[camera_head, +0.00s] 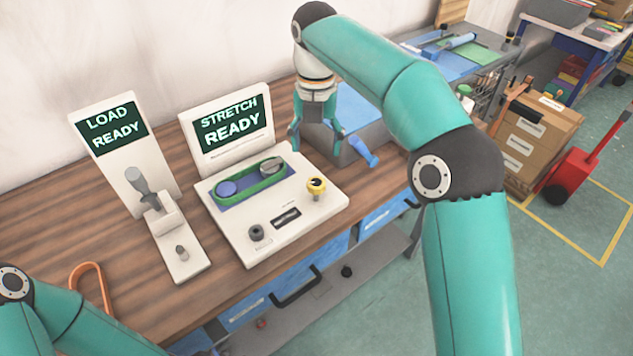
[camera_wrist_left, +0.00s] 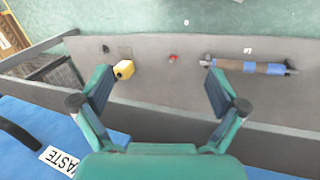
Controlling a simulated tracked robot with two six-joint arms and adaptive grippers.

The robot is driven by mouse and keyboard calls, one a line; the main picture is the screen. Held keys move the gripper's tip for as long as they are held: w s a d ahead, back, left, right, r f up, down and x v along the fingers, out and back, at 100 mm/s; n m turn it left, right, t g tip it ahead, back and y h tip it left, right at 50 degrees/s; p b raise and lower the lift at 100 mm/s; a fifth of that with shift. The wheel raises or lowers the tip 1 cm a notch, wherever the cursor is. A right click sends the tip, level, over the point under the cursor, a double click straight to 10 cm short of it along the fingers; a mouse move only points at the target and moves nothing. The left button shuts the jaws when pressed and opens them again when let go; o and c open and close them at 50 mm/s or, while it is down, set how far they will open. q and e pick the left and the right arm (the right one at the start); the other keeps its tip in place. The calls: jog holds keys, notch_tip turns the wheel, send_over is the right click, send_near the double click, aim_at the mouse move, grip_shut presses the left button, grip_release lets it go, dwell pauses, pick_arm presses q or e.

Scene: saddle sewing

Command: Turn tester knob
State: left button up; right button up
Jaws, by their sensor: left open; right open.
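A white tester (camera_head: 270,238) with a screen reading STRETCH READY (camera_head: 228,122) sits on the wooden bench. Its panel carries a dark knob (camera_head: 256,232) at the front left and a yellow knob (camera_head: 316,187) at the right. A green belt (camera_head: 226,202) loops around two round pulleys. A second white tester (camera_head: 180,262) reads LOAD READY (camera_head: 112,126) and has a grey handle. My right gripper (camera_head: 316,145) is open and empty, pointing down behind the stretch tester's panel, apart from the knobs. My left gripper (camera_wrist_left: 160,88) is open and empty above a grey shelf.
A grey-blue box (camera_head: 360,112) and a blue-handled tool (camera_head: 364,150) lie just right of my right gripper. An orange loop (camera_head: 88,268) lies at the bench's left. Below, the grey shelf (camera_wrist_left: 150,100) holds a yellow item (camera_wrist_left: 124,69) and a blue-banded roller (camera_wrist_left: 250,67).

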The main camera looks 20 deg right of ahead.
aim_at(316, 182)
notch_tip(316, 182, down, 10)
jog(key=shift+f+b, duration=0.25)
jog(key=shift+b, duration=0.25)
